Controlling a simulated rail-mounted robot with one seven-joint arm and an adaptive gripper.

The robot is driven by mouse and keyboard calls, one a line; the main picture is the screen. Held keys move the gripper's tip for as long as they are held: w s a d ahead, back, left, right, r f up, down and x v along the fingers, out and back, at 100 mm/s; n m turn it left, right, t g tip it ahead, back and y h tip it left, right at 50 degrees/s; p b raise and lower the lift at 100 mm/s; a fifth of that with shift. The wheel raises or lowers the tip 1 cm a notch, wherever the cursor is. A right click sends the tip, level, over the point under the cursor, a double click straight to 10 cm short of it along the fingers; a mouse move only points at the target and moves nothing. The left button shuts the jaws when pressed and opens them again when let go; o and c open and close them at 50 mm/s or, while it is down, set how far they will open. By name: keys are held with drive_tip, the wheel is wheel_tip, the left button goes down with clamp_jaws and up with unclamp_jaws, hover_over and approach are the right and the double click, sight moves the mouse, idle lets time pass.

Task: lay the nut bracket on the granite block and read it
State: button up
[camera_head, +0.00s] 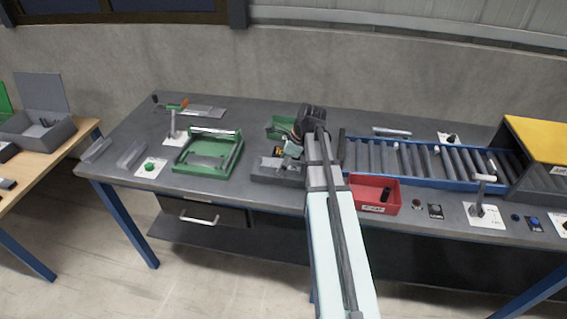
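My arm reaches in from the bottom of the head view, and its dark wrist is over the middle of the grey bench. My gripper (293,147) is small and partly hidden by the wrist; I cannot tell whether its fingers are open or shut. A dark grey block (272,174), which looks like the granite block, lies just below and left of it. A small pale piece shows at the gripper; I cannot tell whether it is the nut bracket, part of the gripper or something held. I cannot make out the nut bracket anywhere else.
A green frame fixture (182,168) stands left of the block, and a green bin (277,130) behind it. A red bin (388,202) and a roller conveyor (365,157) are right of my arm. Lever posts stand at both sides. The bench's left front is partly clear.

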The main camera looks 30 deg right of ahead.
drive_tip(key=shift+r, duration=0.1)
drive_tip(key=b+v, duration=0.1)
drive_tip(key=v, duration=1.1)
drive_tip(key=shift+b, duration=0.35)
